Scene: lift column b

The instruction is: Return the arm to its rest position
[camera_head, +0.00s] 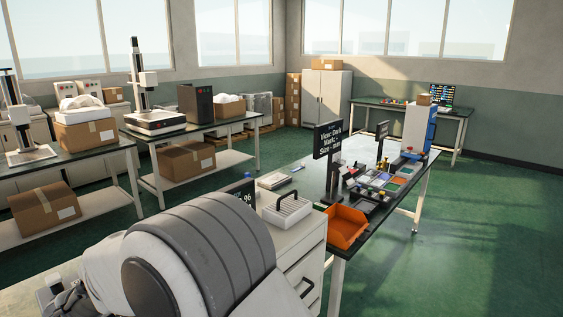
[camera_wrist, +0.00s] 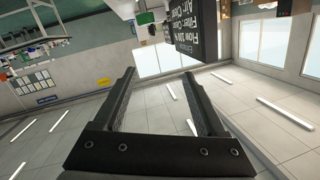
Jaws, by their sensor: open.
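My gripper (camera_wrist: 158,76) shows in the wrist view with its two dark fingers apart and nothing between them. Beyond the fingers is open room, seen at a tilted angle, with no surface close to the fingertips. In the head view a large grey and white link of my arm (camera_head: 205,250) fills the lower left. I cannot make out the gripper's fingers in that view.
A worktable (camera_head: 315,180) with an orange bin (camera_head: 345,228), small parts and a black sign (camera_head: 328,140) stands right of my arm. Benches with cardboard boxes (camera_head: 86,134) stand left. Green floor (camera_head: 490,240) is clear at right.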

